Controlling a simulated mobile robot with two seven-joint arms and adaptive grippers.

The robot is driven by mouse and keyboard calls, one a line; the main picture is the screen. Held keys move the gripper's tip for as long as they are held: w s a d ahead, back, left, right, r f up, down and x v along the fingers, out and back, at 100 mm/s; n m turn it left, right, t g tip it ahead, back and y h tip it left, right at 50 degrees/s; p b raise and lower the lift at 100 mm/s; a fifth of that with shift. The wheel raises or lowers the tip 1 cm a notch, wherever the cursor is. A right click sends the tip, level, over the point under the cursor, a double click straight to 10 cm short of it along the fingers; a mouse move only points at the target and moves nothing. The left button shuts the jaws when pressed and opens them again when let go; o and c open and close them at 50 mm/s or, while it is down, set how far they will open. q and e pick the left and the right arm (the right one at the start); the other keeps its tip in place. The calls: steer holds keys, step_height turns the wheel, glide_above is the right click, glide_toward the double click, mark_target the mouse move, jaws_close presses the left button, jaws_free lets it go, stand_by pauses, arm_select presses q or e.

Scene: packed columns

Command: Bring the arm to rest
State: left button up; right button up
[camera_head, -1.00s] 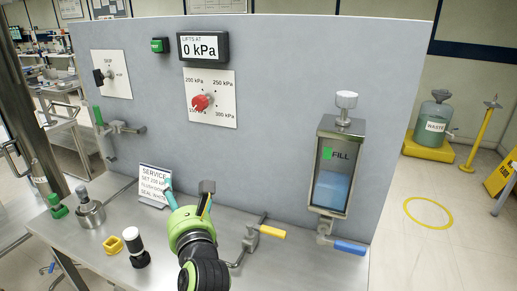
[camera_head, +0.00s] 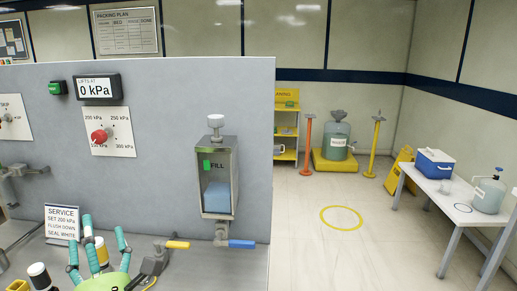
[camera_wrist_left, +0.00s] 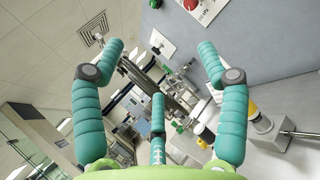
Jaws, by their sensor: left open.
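My left gripper (camera_head: 98,255) is at the lower left of the head view, over the bench in front of the grey panel. Its three teal fingers point up and are spread open. A small yellow part (camera_head: 101,252) shows between the fingers; I cannot tell whether they touch it. In the left wrist view the open fingers (camera_wrist_left: 160,75) hold nothing between their tips. A yellow part on a grey block (camera_wrist_left: 262,125) shows beyond the right finger there. My right gripper is not in view.
The service sign (camera_head: 62,222) stands left of the gripper, a yellow-handled valve (camera_head: 155,258) right of it. The fill tank (camera_head: 218,180) with its blue handle (camera_head: 242,244) is on the panel. Floor right of the panel is open around a yellow ring (camera_head: 341,218); a side table (camera_head: 440,200) stands beyond.

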arm_select(q)
steer(key=s+d+m+t+h, duration=0.2)
steer(key=d+m+t+h, duration=0.3)
steer(key=d+m+h, duration=1.25)
steer(key=s+d+f+m+g+h, duration=0.2)
steer(key=f+m+g, duration=0.3)
steer(key=f+m, duration=0.3)
steer(key=s+d+f+m+g+h, duration=0.1)
steer(key=f+m+g+h, duration=0.1)
steer(key=f+m+g, duration=0.45)
steer(key=s+a+f+m+g+y, duration=0.35)
steer(key=s+a+f+g, duration=0.35)
steer(key=f, duration=0.5)
steer(key=s+a+f+m+g+y, duration=0.3)
steer(key=s+a+f+y, duration=0.15)
steer(key=s+f, duration=0.6)
step_height(320, 180, down, 23)
steer(key=g, duration=0.1)
steer(key=s+a+f+g, duration=0.1)
steer(key=s+a+f, duration=0.1)
steer(key=s+f, duration=1.2)
steer(key=s+y, duration=0.1)
steer(key=s, duration=0.1)
steer(key=shift+s+a, duration=0.25)
steer(key=shift+s, duration=0.1)
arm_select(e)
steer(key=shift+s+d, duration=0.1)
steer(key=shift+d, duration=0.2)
